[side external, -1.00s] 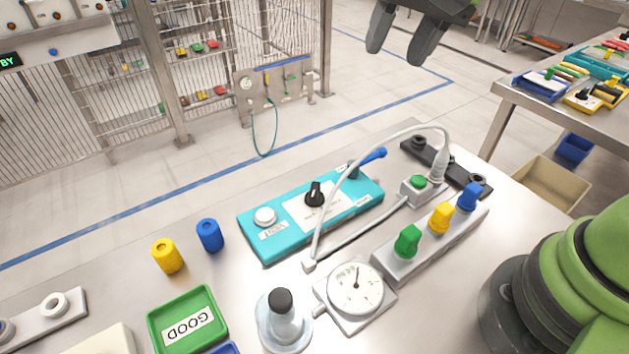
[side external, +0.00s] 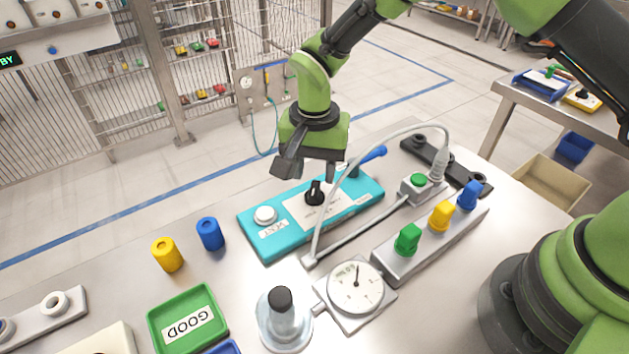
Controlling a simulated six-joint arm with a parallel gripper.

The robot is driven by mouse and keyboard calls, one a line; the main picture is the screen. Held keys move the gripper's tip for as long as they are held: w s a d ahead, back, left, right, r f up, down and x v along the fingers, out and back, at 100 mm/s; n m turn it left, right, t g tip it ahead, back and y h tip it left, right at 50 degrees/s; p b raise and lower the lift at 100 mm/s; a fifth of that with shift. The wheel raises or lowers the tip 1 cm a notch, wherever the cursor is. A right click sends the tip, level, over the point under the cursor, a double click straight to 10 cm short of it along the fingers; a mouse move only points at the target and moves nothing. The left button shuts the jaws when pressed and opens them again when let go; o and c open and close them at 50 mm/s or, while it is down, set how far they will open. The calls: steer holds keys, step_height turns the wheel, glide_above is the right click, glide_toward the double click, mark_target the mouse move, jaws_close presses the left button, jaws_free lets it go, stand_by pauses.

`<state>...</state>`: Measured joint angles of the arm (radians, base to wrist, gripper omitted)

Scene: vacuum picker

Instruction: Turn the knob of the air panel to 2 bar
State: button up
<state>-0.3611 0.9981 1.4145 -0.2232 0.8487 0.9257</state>
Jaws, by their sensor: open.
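The air panel (side external: 264,240) is a turquoise box lying on the steel table. It has a black knob (side external: 315,191) on a white printed label, a white round button at its left end, and a blue lever (side external: 371,154) at its right end. The label's scale is too small to read. My gripper (side external: 303,176) points down just above and behind the knob, with its fingers apart and nothing between them. I cannot tell whether the fingers reach down beside the knob. A round white dial gauge (side external: 355,287) lies in front of the panel.
A pale hose arches over the panel's right part, close to my gripper. A grey strip (side external: 397,262) with green, yellow and blue knobs stands right. Yellow (side external: 167,256) and blue (side external: 210,235) cylinders, a green tray (side external: 151,327) and a glass bottle (side external: 283,322) stand left and front.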

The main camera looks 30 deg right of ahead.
mark_target(314, 187)
steer(key=shift+f, duration=1.8)
jaws_close()
